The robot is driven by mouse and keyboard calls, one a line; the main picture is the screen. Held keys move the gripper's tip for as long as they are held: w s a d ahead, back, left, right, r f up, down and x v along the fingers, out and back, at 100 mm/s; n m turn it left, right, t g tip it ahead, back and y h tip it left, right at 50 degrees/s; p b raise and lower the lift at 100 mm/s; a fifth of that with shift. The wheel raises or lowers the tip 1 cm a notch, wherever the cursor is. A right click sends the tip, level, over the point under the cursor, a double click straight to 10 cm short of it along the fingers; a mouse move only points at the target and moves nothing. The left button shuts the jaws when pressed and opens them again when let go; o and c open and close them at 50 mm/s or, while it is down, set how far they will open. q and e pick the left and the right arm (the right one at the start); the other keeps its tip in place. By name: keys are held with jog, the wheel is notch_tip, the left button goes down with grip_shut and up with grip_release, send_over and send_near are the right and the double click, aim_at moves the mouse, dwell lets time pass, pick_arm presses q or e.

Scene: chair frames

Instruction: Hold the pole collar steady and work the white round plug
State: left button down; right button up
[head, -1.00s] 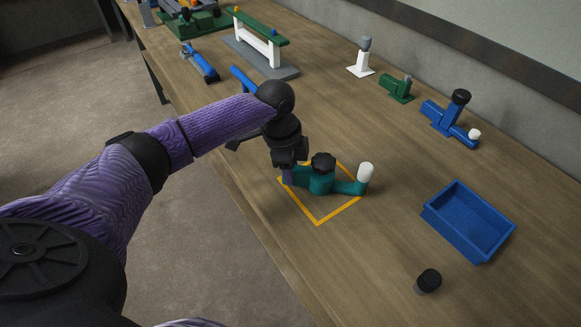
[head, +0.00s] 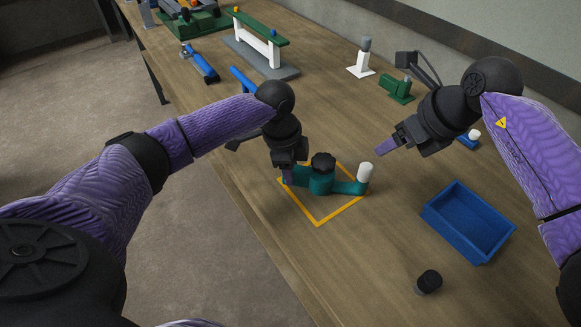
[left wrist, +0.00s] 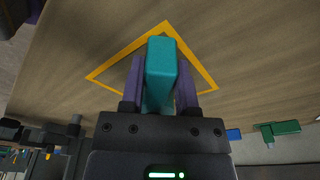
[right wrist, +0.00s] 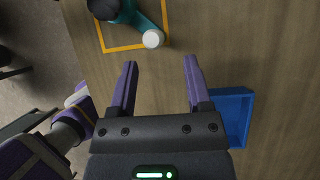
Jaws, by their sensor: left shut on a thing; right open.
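The teal pole collar (head: 321,183) stands inside the orange square on the table, with a black knob (head: 322,162) on its top. The white round plug (head: 365,172) stands upright at the end of its right arm; it also shows in the right wrist view (right wrist: 153,39). My left gripper (head: 288,178) is shut on the collar's left end; in the left wrist view the teal bar (left wrist: 161,70) sits between its fingers. My right gripper (head: 381,150) is open and empty, above the table to the right of the plug. In the right wrist view its fingers (right wrist: 160,85) are apart, short of the plug.
A blue tray (head: 429,214) stands to the right, near my right arm. A black-capped piece (head: 428,282) stands near the front right. A green fixture (head: 397,88), a white stand (head: 361,68) and a long green-topped rack (head: 262,30) stand further back. Bare table lies around the orange square.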

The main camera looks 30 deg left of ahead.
aim_at(369, 167)
pick_arm(q)
jog(key=shift+f, duration=0.1)
pick_arm(e)
jog(key=f, duration=0.1)
jog(key=s+f+h, duration=0.1)
jog(key=a+f, duration=0.1)
jog(key=shift+s+h, duration=0.3)
jog(key=shift+n, duration=0.3)
jog(key=x, duration=0.4)
jog(key=shift+w+a+f, duration=0.1)
jog(key=shift+a+f, duration=0.05)
jog(key=shift+f, duration=0.25)
grip_shut()
jog(key=shift+r, duration=0.3)
jog(key=shift+r, duration=2.6)
